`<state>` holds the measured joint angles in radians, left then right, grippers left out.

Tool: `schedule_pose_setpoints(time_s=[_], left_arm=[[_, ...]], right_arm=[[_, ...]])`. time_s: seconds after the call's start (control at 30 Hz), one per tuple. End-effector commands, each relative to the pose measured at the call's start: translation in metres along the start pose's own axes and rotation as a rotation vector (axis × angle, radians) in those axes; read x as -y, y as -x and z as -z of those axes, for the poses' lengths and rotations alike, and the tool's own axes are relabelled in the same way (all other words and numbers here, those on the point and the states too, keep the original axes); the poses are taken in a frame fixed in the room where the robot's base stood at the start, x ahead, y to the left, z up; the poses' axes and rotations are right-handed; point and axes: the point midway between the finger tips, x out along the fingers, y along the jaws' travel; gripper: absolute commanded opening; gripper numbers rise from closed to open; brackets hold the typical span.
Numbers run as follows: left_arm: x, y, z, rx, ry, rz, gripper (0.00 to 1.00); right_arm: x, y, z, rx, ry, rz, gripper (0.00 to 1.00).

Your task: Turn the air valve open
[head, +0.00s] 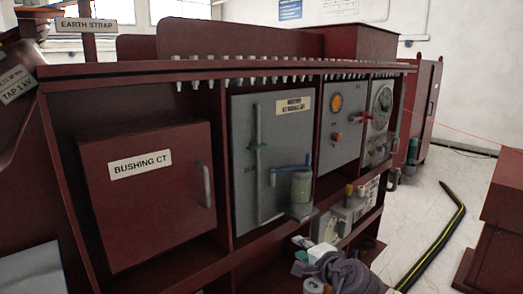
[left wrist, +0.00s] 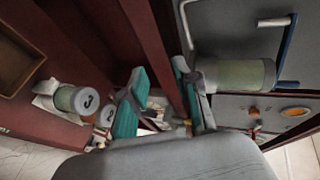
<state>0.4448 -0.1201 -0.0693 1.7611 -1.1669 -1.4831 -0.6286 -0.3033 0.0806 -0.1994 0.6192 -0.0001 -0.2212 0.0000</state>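My left gripper (head: 311,254) is low in front of the red cabinet in the head view. In the left wrist view its two teal fingers (left wrist: 160,98) stand apart, with nothing clearly held between them. No part is labelled legibly as the air valve, so I cannot tell which it is. The lever (left wrist: 288,48) and jar (left wrist: 238,75) also show in the left wrist view. My right gripper is not in view.
A red BUSHING CT door (head: 150,200) is at the left. A panel with a gauge (head: 382,103) and orange knobs (head: 337,137) is farther right. A grey box (head: 345,218) stands on the lower shelf. A black-yellow cable (head: 432,245) lies on the floor.

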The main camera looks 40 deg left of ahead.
Motion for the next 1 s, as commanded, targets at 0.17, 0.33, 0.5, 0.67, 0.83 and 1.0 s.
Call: schedule_pose_setpoints(time_s=[0.17, 0.33, 0.5, 0.67, 0.83, 1.0], left_arm=[[0.133, 0.042, 0.018, 0.168, -0.024, 0.222, 0.31], [0.202, 0.077, 0.012, 0.294, -0.036, 0.322, 0.31], [0.224, 0.086, 0.007, 0.34, -0.041, 0.351, 0.31], [0.234, 0.068, -0.001, 0.343, -0.042, 0.353, 0.31], [0.248, 0.036, -0.012, 0.343, -0.041, 0.352, 0.31], [0.259, 0.005, -0.023, 0.342, -0.042, 0.352, 0.31]], right_arm=[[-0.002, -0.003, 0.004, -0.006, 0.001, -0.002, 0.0], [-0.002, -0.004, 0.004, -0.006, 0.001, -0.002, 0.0], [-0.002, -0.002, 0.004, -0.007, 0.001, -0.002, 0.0], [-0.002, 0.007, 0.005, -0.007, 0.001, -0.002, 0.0], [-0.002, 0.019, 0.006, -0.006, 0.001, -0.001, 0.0], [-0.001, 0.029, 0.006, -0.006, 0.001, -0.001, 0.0]])
